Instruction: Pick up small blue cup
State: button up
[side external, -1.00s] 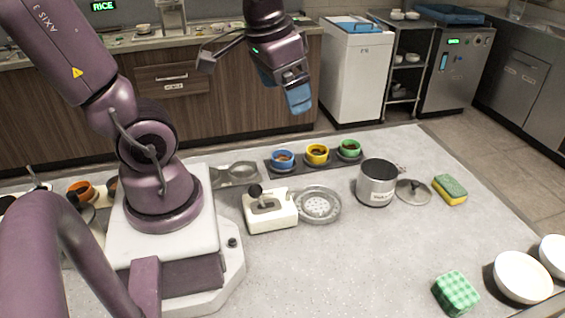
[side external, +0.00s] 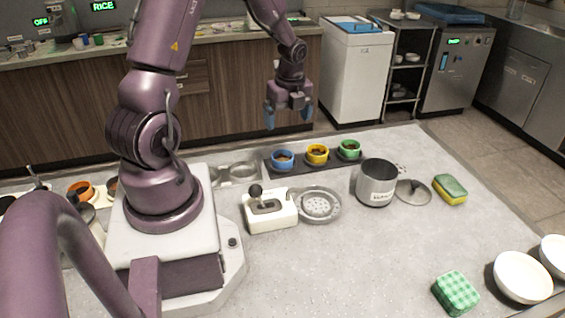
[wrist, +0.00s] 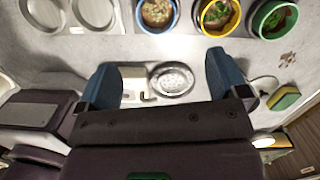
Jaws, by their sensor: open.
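The small blue cup (side external: 283,160) stands upright at the left end of a dark tray (side external: 268,166), left of a yellow cup (side external: 317,154) and a green cup (side external: 349,149). It holds some brownish contents. In the wrist view the blue cup (wrist: 157,15) is at the top edge, partly cut off, beyond my fingers. My gripper (side external: 288,118) is open and empty, blue fingertips pointing down, above the blue cup in the side picture. In the wrist view its fingers (wrist: 163,85) are spread wide with nothing between them.
A white device with a black knob (side external: 270,211) and a round metal drain dish (side external: 318,205) are in front of the tray. A metal pot (side external: 376,184), its lid (side external: 413,192) and a sponge (side external: 450,189) stand to the right. The front table is mostly clear.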

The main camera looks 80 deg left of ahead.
send_near(283, 154)
jog(key=shift+s+d+f, duration=0.2)
jog(key=shift+d+f, duration=0.8)
jog(key=shift+f, duration=0.2)
jog(key=f, duration=0.5)
jog(key=shift+s+a+f, duration=0.3)
jog(key=shift+a+f, duration=0.05)
jog(key=shift+a, duration=0.05)
jog(key=c, duration=1)
